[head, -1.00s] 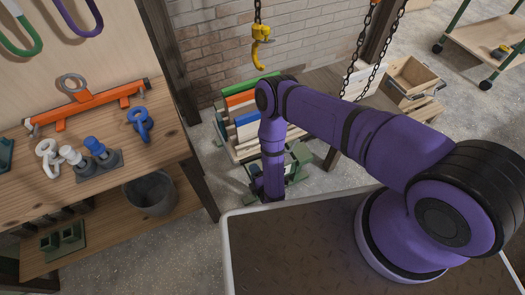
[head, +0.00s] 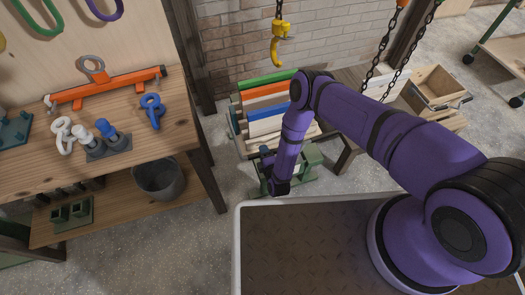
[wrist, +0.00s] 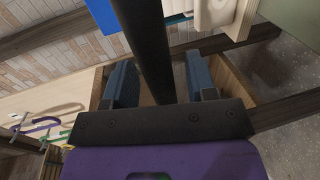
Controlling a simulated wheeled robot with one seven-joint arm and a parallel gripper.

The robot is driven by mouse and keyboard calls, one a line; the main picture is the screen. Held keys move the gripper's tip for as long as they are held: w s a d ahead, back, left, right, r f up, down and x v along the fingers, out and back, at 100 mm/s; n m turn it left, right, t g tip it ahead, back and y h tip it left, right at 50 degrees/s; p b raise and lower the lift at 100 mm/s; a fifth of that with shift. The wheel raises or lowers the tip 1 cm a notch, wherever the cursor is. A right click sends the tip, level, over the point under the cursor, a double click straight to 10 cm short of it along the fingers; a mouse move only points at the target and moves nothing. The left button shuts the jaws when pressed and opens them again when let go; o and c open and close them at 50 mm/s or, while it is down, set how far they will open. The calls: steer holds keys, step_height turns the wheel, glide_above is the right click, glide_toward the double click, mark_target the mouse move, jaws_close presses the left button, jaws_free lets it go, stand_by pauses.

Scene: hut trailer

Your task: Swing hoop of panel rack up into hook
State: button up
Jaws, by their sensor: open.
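The panel rack (head: 236,119) stands on the floor by the brick wall, holding green, orange, blue and white panels upright. The yellow hook (head: 279,47) hangs from a chain above and behind it, apart from the rack. My arm reaches down in front of the rack's right side. In the wrist view my gripper (wrist: 159,84) is open, with a dark round bar (wrist: 149,40) running between its two blue-grey fingers. The bar may be the rack's hoop; I cannot tell. Contact with the fingers is not clear. The fingertips are not clear in the head view.
A wooden workbench (head: 165,143) at left carries an orange lifting beam (head: 108,88) and shackles. A grey bucket (head: 158,181) sits on its lower shelf. Chains (head: 381,62) hang right of the rack, near a wooden box (head: 437,85). A green machine stands beside my lower arm.

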steer(key=shift+x, duration=1)
jaws_close()
steer(key=shift+r, duration=0.1)
